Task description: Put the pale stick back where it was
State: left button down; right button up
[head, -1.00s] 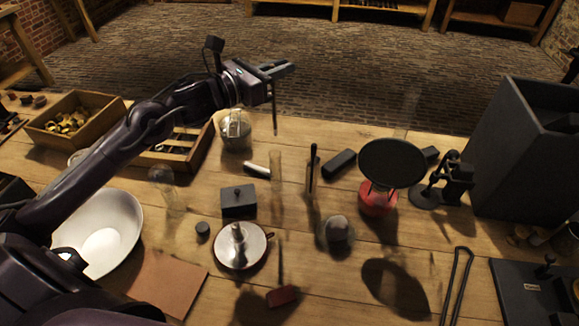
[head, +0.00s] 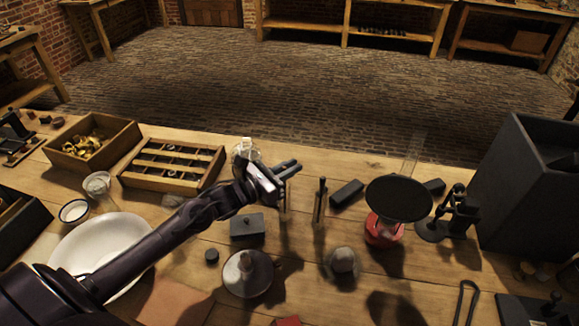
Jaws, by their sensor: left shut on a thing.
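My left gripper (head: 288,170) is over the middle of the bench, shut on the thin pale stick (head: 285,196). The stick hangs down below the fingers and looks greyish in this light. It is over the place of a narrow clear glass jar, whose outline is hard to make out here. I cannot tell whether the stick's lower end is inside the jar. A dark rod (head: 320,200) stands upright just to the right of the gripper. My right gripper is not in view.
A black disc on a red base (head: 381,232) stands to the right, near a dark block (head: 347,193). A small lidded grey box (head: 246,226) and a candle holder (head: 247,274) are in front. A glass flask (head: 246,149) and a compartmented wooden tray (head: 172,165) are behind and left.

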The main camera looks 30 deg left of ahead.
pick_arm(q)
jog(key=shift+f, duration=0.1)
jog(key=shift+f+b, duration=0.2)
jog(key=shift+b, duration=0.1)
jog(key=c, duration=1.5)
grip_release()
jog(key=shift+r, duration=0.1)
jog(key=shift+o, duration=0.2)
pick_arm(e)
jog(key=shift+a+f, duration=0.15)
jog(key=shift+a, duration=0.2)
pick_arm(q)
jog(key=b+v, duration=0.1)
jog(key=v, duration=1.1)
jog(key=shift+r, duration=0.2)
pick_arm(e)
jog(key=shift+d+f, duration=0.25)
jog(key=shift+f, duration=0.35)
